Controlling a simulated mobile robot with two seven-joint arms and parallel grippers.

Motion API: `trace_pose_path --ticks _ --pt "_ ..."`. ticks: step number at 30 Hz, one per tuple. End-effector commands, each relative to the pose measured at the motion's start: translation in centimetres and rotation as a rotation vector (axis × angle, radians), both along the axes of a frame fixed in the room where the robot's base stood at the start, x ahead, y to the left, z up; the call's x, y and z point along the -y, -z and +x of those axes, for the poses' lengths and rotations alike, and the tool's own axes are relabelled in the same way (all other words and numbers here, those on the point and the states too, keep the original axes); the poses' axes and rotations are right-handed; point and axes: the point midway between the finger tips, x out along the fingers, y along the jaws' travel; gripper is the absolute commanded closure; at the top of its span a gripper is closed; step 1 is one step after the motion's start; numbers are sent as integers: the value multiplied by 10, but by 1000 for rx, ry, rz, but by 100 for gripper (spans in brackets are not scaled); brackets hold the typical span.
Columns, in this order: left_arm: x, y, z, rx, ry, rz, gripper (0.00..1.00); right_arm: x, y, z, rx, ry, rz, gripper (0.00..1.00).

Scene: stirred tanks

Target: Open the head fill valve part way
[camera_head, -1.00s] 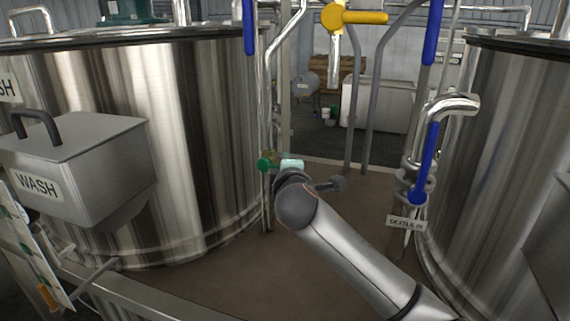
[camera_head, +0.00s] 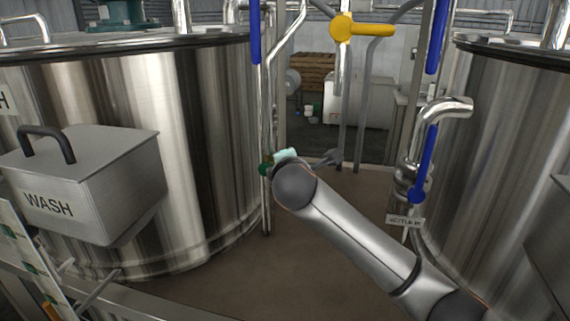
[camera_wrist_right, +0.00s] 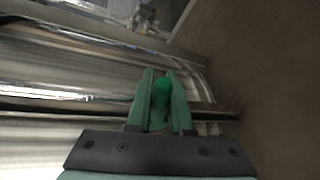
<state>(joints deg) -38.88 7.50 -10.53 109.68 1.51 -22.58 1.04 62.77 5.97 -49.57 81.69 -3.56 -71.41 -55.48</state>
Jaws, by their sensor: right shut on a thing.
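A green valve handle (camera_head: 265,169) sits on a thin upright pipe beside the large left tank, partly hidden by my right arm. My right gripper's pale mint body (camera_head: 286,155) shows just right of it, at the end of my grey arm. In the right wrist view, my right gripper (camera_wrist_right: 163,82) has its two green fingers closed around the rounded green handle (camera_wrist_right: 161,95), in front of a metal pipe. I see no label at this handle, so I cannot tell by name which valve it is. How far it is turned is unclear. My left gripper is not in view.
The steel left tank (camera_head: 170,150) carries a WASH box (camera_head: 85,180). A yellow-handled valve (camera_head: 360,28) is at the top. Blue handles (camera_head: 428,150) and a tagged valve (camera_head: 405,220) stand near the right tank (camera_head: 490,150). Brown floor (camera_head: 310,260) between the tanks is open.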

Motion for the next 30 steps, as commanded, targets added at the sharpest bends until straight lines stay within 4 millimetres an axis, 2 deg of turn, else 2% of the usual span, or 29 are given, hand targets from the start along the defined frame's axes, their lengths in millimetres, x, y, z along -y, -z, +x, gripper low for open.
trace_pose_path --ticks 9,25,26,30 --pt "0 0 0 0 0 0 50 -2 -6 1 -35 -1 -115 100" --pt "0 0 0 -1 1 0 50 -2 -7 1 -42 -2 -136 100" --pt "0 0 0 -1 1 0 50 -2 -7 1 -42 -2 -136 79" --pt "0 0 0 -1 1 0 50 -2 -6 1 -42 -1 -135 63"
